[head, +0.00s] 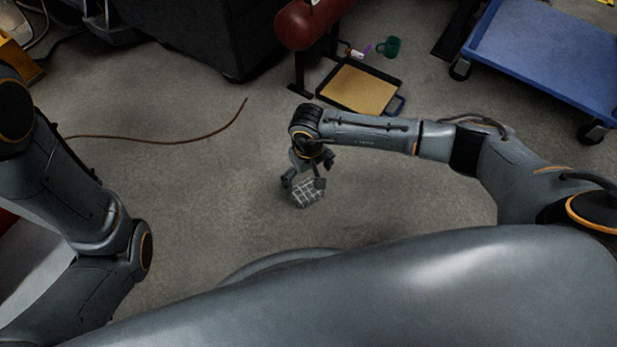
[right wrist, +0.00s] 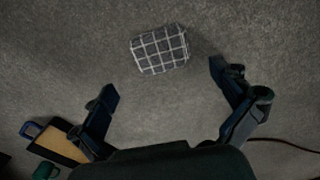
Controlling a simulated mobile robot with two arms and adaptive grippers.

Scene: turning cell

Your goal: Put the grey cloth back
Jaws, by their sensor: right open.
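The grey cloth (head: 308,196) is a small folded bundle with a white grid pattern, and it lies on the floor. My right gripper (head: 304,182) points down over it in the head view and hides part of it. In the right wrist view the whole cloth (right wrist: 160,49) shows just beyond the fingertips of my right gripper (right wrist: 163,82). Its fingers are spread wide, with nothing between them. My left arm shows at the left of the head view, but its gripper is out of view.
A dark-rimmed tray (head: 325,95) with a tan inside and blue handle lies beyond my right arm. A green mug (head: 391,47) and a red cylinder on legs (head: 308,22) are near it. A blue cart (head: 550,50) stands far right. A brown cable (head: 170,138) crosses the left floor.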

